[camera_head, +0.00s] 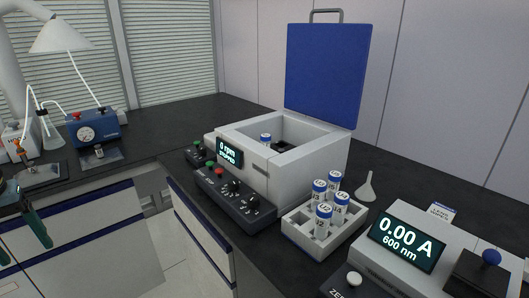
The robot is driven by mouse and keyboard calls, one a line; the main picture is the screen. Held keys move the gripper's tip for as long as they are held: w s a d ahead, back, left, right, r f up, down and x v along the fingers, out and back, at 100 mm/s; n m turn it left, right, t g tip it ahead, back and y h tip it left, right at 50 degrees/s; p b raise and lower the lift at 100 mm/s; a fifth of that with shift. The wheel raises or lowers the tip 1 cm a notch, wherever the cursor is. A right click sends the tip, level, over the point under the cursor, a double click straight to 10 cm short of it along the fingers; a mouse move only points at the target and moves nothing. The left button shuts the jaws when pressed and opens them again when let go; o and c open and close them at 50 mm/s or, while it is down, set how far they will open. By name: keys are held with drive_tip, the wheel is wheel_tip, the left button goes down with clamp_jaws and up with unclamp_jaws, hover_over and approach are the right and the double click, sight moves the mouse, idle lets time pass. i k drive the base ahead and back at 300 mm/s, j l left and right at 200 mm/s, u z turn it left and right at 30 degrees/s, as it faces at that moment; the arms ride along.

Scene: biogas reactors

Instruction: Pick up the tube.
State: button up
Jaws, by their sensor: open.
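Several white tubes with blue bands and labelled caps stand upright in a white rack (347,240) on the dark bench. The front tube (323,220) has a cap that seems to read U2; others stand right behind it, such as one tube (341,207) and a back tube (334,182). Another tube (265,139) shows its top inside the open centrifuge (240,150). Its lower part is hidden by the wall. My gripper (24,248) is at the far left edge, partly cut off, with its fingers apart and empty, far from the tubes.
The centrifuge's blue lid (325,75) stands raised; its display (229,153) reads 0 rpm, stopped. A control box (235,198) lies before it. A photometer (407,240) showing 0.00 A stands right of the rack, a funnel (367,188) behind. A blue gauge unit (92,130) stands left.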

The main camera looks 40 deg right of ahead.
sight(319, 186)
drive_tip(key=z, duration=1.45)
